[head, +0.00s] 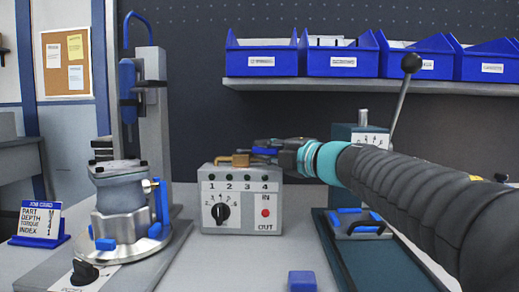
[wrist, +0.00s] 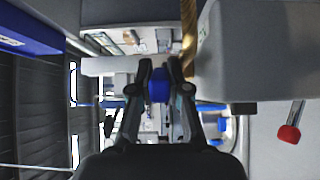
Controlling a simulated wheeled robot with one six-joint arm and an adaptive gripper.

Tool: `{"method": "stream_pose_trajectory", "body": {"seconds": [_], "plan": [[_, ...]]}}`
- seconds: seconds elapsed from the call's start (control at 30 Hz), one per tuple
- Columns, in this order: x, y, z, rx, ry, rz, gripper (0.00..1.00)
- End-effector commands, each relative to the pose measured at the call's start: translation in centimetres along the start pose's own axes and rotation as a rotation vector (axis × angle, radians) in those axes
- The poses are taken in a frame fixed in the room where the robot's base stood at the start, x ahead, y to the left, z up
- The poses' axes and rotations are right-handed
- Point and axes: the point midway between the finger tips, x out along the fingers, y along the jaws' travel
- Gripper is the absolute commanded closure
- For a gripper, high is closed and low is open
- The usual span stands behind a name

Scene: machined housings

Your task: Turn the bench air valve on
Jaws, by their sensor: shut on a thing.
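A brass fitting (head: 240,159) shows just above the back of the grey control box, beside my gripper; I take it for the air valve. A small blue piece, likely its handle, shows at my gripper (head: 272,151) in the head view. In the wrist view the blue piece (wrist: 158,90) sits between the fingertips of my gripper (wrist: 160,82), which is shut on it. The brass (wrist: 189,35) shows there beyond the fingers, partly cut off by a grey block. How the blue piece joins the brass is hidden, and I cannot tell the handle's angle.
The grey control box (head: 242,218) with a dial and red button stands below my gripper. A fixture with a metal housing (head: 120,215) stands left. A lever press (head: 350,140) stands right, partly behind my arm. Blue bins (head: 342,62) line a shelf above. A blue block (head: 302,280) lies in front.

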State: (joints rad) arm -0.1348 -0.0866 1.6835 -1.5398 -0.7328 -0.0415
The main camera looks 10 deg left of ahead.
Motion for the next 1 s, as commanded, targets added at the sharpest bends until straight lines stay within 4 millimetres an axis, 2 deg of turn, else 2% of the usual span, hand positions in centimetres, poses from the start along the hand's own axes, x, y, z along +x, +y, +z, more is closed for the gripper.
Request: {"method": "stream_pose_trajectory", "body": {"seconds": [0.4, 0.43, 0.5, 0.83, 1.0], "plan": [[-0.2, -0.2, -0.1, 0.0, 0.007, -0.002, 1.0], [-0.2, -0.2, -0.1, 0.0, 0.007, -0.003, 0.76], [-0.2, -0.2, -0.1, 0.0, 0.007, -0.002, 0.59], [-0.2, 0.0, 0.0, 0.0, 0.004, -0.001, 0.58], [-0.2, 1.6, 0.0, -0.001, 0.005, 0.001, 0.58]]}}
